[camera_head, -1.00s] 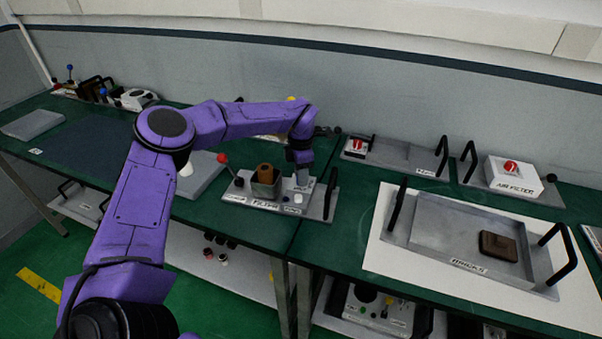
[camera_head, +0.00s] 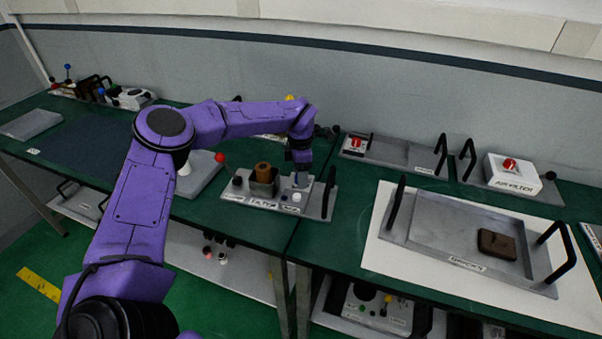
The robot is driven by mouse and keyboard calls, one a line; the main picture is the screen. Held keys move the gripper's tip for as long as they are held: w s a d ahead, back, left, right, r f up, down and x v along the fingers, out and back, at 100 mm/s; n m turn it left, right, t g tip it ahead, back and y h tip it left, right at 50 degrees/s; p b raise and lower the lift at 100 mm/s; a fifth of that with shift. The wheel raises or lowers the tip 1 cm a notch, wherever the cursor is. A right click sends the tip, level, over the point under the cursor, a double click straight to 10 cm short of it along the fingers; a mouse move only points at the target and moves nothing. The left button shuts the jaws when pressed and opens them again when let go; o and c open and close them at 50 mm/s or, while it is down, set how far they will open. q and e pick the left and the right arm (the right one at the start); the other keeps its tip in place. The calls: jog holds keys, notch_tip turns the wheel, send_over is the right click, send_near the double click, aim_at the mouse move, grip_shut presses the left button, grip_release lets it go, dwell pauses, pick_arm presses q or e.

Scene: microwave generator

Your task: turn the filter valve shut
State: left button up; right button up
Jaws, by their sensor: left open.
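The filter station is a grey metal plate (camera_head: 316,197) on the green bench, with a label on its front that looks like FILTER. A brown cylinder (camera_head: 263,172) stands in a grey holder on it. A small white knob (camera_head: 296,197) and dark knobs sit near its front. A red ball (camera_head: 220,157) shows just behind its left end. I cannot tell for sure which part is the filter valve. My left gripper (camera_head: 300,180) points down over the right part of the plate, just behind the white knob. Its fingertips are small and partly hidden; contact cannot be told. My right gripper is out of view.
A black handle (camera_head: 328,193) stands upright close to the right of my gripper. A metal tray (camera_head: 440,240) with a brown brick (camera_head: 497,245) lies to the right. A white air filter box (camera_head: 513,174) with a red knob stands at the back right.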

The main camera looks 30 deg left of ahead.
pick_arm(q)
notch_tip(320, 180, up, 11)
jog(key=b, duration=0.2)
jog(key=shift+f+b, duration=0.2)
jog(key=shift+b, duration=0.1)
jog(key=shift+w+f, duration=0.1)
